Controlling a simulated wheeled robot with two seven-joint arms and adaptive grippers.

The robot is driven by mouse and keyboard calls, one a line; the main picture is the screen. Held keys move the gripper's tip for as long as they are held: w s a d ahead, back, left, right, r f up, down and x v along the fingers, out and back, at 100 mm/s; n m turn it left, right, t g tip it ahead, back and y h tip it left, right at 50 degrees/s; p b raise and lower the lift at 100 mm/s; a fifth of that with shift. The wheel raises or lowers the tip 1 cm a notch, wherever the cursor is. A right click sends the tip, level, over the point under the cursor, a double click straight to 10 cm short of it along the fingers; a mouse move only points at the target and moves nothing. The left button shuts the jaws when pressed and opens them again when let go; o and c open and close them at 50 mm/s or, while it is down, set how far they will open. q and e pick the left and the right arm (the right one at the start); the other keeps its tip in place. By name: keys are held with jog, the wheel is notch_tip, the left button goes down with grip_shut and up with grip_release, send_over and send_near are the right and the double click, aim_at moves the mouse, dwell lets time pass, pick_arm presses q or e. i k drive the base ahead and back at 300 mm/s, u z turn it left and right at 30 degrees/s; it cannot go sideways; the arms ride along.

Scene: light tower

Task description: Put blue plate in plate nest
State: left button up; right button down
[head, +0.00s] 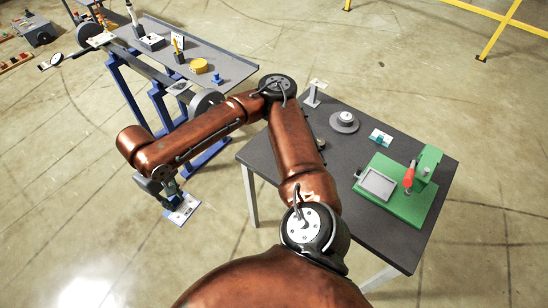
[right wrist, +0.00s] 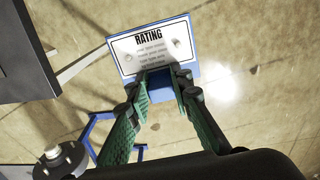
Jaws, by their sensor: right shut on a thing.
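The blue plate (head: 184,210) carries a white label headed "RATING" in the right wrist view (right wrist: 150,50). My right gripper (head: 170,193) is shut on one edge of it, with both green-padded fingers (right wrist: 161,84) at the plate's near edge. The plate is held out over open floor, between the two tables. A green fixture (head: 408,203) with a grey rectangular frame (head: 377,185), which looks like the plate nest, sits at the right of the dark table. The frame looks empty. My left gripper is not in view.
The dark table (head: 335,210) also bears a round grey piece (head: 344,122), a small teal-and-white part (head: 380,138) and a post (head: 314,95). A red handle (head: 409,175) stands beside the frame. A blue-legged bench (head: 225,62) with small parts stands at the upper left.

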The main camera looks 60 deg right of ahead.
aim_at(378, 184)
jog(key=k, duration=0.9)
jog(key=z, duration=1.55)
jog(key=i, duration=0.5)
jog(key=z, duration=0.1)
